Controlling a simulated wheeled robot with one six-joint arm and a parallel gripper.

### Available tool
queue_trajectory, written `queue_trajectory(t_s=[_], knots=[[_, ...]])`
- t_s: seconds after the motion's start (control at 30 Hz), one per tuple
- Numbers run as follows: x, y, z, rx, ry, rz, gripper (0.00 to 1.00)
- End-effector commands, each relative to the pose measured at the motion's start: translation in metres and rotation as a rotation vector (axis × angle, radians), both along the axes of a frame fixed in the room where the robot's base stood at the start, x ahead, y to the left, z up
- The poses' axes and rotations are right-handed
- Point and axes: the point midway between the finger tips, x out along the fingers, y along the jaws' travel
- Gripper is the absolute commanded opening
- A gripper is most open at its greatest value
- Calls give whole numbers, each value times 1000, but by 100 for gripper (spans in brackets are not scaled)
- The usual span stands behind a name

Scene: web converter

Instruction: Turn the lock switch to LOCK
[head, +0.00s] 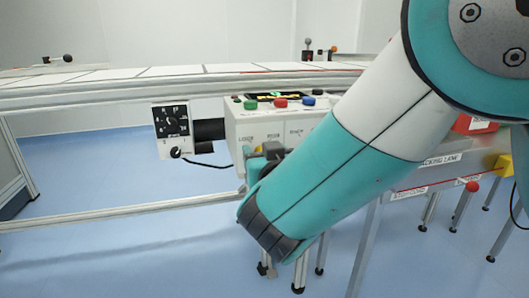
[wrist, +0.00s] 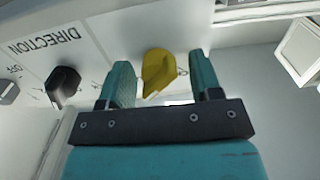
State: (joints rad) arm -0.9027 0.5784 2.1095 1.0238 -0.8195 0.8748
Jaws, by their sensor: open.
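The lock switch appears to be the yellow knob (wrist: 158,70) on the white panel in the wrist view; its own label is not readable there. My gripper (wrist: 160,64) is open, with one teal finger on each side of the knob and small gaps visible. In the head view, the control box (head: 237,125) carries a LOCK label at the left of its front face. My gripper (head: 262,160) is in front of that face below the labels, and it largely hides the switch.
A black knob (wrist: 64,84) sits beside the yellow one, near the upside-down DIRECTION lettering. Coloured buttons, including a red one (head: 280,103), top the box. A dial panel (head: 172,128) with a cable hangs left. A conveyor rail (head: 120,92) runs behind.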

Motion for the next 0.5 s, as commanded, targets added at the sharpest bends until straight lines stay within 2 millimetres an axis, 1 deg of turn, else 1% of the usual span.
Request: queue_trajectory(t_s=[0.1, 0.13, 0.17, 0.2, 0.27, 0.3, 0.4, 0.5], knots=[[0, 0, 0, 0, 1, 0, 58], [0, 0, 0, 0, 1, 0, 54], [0, 0, 0, 0, 1, 0, 47], [0, 0, 0, 0, 1, 0, 38], [0, 0, 0, 0, 1, 0, 24], [-1, 0, 0, 0, 1, 0, 15], [-1, 0, -1, 0, 1, 1, 8], [-1, 1, -1, 0, 2, 1, 8]])
